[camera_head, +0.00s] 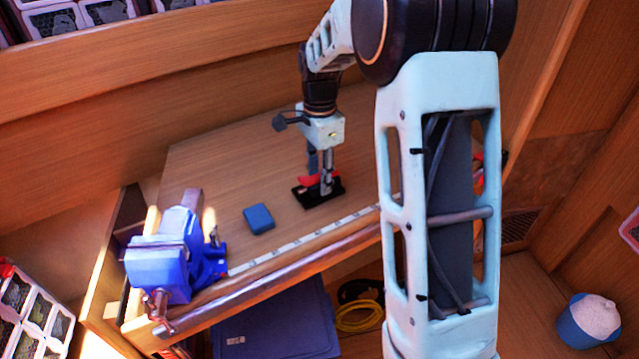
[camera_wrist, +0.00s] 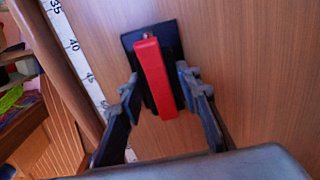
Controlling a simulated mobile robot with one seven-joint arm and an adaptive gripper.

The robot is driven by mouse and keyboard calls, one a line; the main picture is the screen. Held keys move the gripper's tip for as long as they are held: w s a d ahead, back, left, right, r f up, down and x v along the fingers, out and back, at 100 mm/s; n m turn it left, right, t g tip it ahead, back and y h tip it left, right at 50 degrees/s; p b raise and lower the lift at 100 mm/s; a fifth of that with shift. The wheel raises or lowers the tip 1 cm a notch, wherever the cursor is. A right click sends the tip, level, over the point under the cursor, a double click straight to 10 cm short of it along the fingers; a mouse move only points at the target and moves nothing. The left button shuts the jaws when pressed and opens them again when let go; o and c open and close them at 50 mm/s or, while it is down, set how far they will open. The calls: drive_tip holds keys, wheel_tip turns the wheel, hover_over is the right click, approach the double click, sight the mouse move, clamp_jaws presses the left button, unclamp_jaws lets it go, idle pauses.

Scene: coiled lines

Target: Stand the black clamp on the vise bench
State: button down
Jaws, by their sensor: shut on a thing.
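The black clamp (camera_head: 307,199) has a flat black base with a red lever on top. It is at the middle of the vise bench (camera_head: 215,165), base down; I cannot tell whether it rests on the wood or hangs just above it. My gripper (camera_head: 321,178) points down over it and is shut on it. In the wrist view the fingers of my gripper (camera_wrist: 158,82) lie on either side of the clamp (camera_wrist: 170,37), with the red lever between them. The lower part of the clamp is partly hidden by the fingers.
A blue vise (camera_head: 165,262) is fixed at the bench's front left corner. A small blue block (camera_head: 258,218) lies left of the clamp. A measuring strip (camera_head: 290,247) runs along the front edge. Yellow coiled line (camera_head: 358,316) lies below. The bench's back left is clear.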

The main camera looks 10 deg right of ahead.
drive_tip(key=shift+f, duration=0.15)
drive_tip(key=shift+f, duration=0.15)
drive_tip(key=c, duration=1.4)
unclamp_jaws()
wheel_tip(320, 180, up, 12)
drive_tip(key=shift+r, duration=0.2)
